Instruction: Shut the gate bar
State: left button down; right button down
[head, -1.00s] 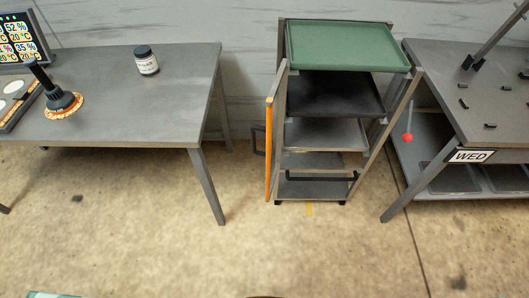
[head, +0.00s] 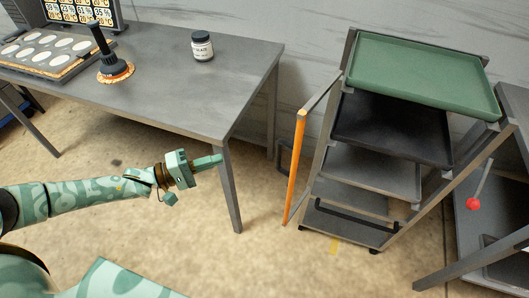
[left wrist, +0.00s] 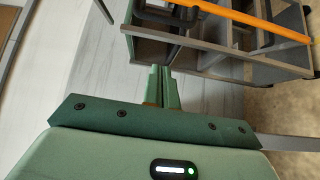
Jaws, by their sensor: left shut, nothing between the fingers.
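The orange gate bar (head: 296,165) stands upright, slightly tilted, at the left side of the tray rack (head: 323,150). A thin grey arm joins its top to the rack frame, and it stands out from the shelves, leaving the rack's front uncovered. The bar also shows in the left wrist view (left wrist: 255,22), running across the top right. My left gripper (head: 217,160) is shut and empty, pointing right toward the bar with a clear gap between them. Its closed fingers show in the left wrist view (left wrist: 160,78). My right gripper is not in view.
The rack holds a green tray (head: 425,75), a black tray (head: 390,128) and a grey tray below. A grey table (head: 180,95) with a jar (head: 202,46) and a stamp-like tool (head: 113,66) stands left. Floor before the rack is clear.

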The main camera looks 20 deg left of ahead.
pick_arm(q)
jog(key=s+d+b+x, duration=0.1)
jog(key=s+x, duration=0.1)
jog(key=x, duration=1.1)
jog(key=shift+d, duration=0.4)
jog(key=shift+s, duration=0.15)
